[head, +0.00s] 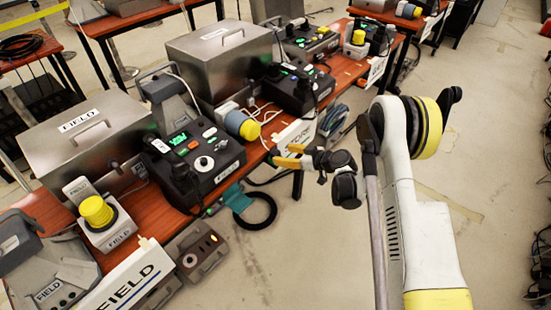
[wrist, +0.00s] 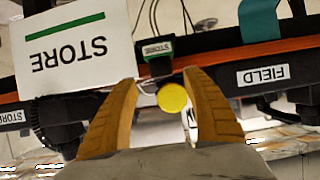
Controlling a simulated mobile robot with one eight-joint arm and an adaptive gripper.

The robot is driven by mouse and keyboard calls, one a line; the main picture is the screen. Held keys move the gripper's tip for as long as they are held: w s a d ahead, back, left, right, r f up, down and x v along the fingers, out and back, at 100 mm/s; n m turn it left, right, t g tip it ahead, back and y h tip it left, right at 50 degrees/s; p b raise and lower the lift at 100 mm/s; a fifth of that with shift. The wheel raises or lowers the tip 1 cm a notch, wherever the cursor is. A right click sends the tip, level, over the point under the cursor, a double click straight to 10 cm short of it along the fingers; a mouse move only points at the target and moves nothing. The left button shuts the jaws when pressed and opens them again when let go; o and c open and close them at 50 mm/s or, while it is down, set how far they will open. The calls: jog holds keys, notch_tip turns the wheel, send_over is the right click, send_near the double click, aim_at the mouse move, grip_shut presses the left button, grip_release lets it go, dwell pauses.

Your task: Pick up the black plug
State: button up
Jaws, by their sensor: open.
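My gripper (head: 285,155) is open at the front edge of the long table, beside the STORE sign. In the wrist view its two orange-brown fingers (wrist: 160,77) stand apart with nothing gripped. A small black block with a green label (wrist: 157,47), with thin dark cables running from it, lies just beyond the fingertips at the table edge. It looks like the black plug, but I cannot be sure. A yellow round cap (wrist: 172,98) shows between the fingers. In the head view my gripper hides or crowds the spot where the block would be.
The STORE sign (wrist: 78,50) hangs close beside one finger, and a FIELD label (wrist: 269,75) is on the other side. The table (head: 157,212) carries phones, metal boxes and a yellow-capped connector (head: 249,129). The floor (head: 300,250) is clear in front.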

aim_at(277, 153)
jog(key=b+x, duration=0.2)
jog(key=x, duration=0.3)
jog(key=shift+a, duration=0.15)
jog(key=shift+s+r, duration=0.1)
jog(key=shift+r, duration=0.05)
jog(key=shift+c, duration=0.5)
grip_shut()
